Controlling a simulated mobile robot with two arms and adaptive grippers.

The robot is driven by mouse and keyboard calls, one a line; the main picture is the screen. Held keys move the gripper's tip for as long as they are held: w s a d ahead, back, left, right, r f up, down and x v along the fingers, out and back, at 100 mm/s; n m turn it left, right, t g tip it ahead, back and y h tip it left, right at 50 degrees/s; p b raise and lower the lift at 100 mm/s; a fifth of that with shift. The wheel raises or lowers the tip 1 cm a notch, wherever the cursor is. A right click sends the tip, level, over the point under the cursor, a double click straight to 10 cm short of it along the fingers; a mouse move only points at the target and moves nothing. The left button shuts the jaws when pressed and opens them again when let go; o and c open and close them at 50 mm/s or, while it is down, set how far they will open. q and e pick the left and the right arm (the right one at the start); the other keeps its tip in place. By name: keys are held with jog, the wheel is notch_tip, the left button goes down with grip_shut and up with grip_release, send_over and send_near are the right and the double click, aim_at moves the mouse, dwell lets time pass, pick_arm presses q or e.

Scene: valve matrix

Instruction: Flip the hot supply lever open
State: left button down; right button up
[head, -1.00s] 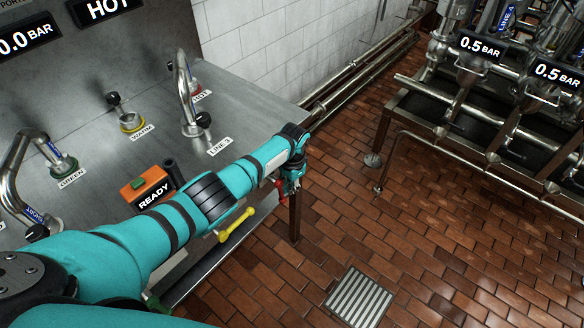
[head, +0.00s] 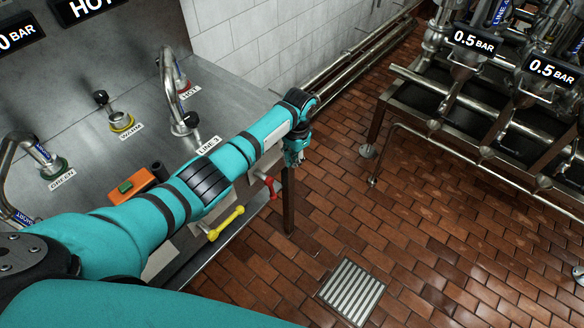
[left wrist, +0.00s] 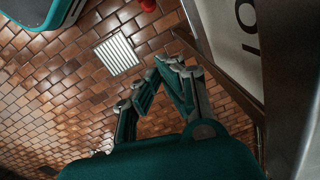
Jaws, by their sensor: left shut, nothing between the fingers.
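A red lever (head: 270,185) sticks out below the front edge of the steel bench, near the bench's right corner. It is probably the hot supply lever; its own label does not show. My left gripper (head: 296,158) is just above and right of it in the head view, with a visible gap. In the left wrist view its fingers (left wrist: 172,68) are shut and empty, and a red round end (left wrist: 148,5) shows at the top edge, apart from them. My right gripper is not in view.
A yellow lever (head: 226,222) sits left of the red one under the bench (head: 225,100). A bench leg (head: 289,200) stands close by my gripper. A floor drain (head: 352,292) lies in the open brick floor; a pipe rack (head: 450,125) is to the right.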

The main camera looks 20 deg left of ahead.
pick_arm(q)
notch_tip(320, 180, up, 2)
jog(key=shift+w+d, duration=0.1)
jog(key=shift+w, duration=0.05)
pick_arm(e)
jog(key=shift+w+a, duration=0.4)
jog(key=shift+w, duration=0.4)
